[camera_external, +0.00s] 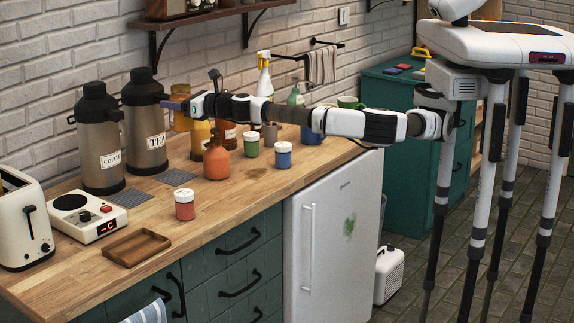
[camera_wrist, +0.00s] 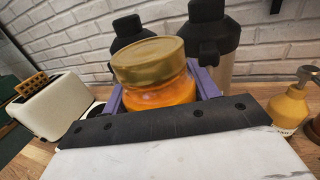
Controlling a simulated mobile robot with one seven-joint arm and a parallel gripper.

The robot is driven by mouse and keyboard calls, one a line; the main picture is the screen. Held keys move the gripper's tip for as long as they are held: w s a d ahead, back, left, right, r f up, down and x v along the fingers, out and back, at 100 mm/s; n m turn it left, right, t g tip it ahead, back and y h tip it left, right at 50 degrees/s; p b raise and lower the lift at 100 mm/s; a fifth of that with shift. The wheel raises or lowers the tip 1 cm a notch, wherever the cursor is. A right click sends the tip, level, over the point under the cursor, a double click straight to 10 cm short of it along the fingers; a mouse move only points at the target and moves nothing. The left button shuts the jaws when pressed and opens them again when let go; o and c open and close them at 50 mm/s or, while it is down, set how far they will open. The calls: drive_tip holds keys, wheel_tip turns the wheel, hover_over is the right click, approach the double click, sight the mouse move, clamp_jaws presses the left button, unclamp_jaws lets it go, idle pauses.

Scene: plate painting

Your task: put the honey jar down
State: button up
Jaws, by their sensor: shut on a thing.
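The honey jar (camera_wrist: 158,92) has a gold lid and amber contents. In the wrist view it sits between the two purple fingers of my gripper (camera_wrist: 162,86), which is shut on it. In the external view my gripper (camera_external: 176,108) reaches left over the worktop, and the jar (camera_external: 182,121) shows small and orange beside the TEA urn (camera_external: 145,125). The jar appears held above the wooden counter (camera_external: 225,195). Its base is hidden in the wrist view.
The COFFEE urn (camera_external: 101,145) stands left of the TEA urn. A yellow pump bottle (camera_external: 200,138), an orange bottle (camera_external: 216,160) and several paint jars stand to the right. A red-labelled jar (camera_external: 184,205), wooden tray (camera_external: 136,246), hotplate (camera_external: 88,217) and toaster (camera_external: 24,220) are nearer the front.

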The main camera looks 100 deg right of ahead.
wheel_tip(320, 180, down, 18)
drive_tip(key=p, duration=0.3)
drive_tip(key=shift+r, duration=0.15)
drive_tip(key=shift+f, duration=0.2)
drive_tip(key=shift+f+b, duration=0.3)
drive_tip(key=shift+b, duration=0.05)
drive_tip(key=o, duration=1.5)
drive_tip(key=shift+c, duration=0.2)
drive_tip(key=shift+r, duration=0.15)
drive_tip(key=b+v, duration=0.3)
drive_tip(key=v, duration=0.9)
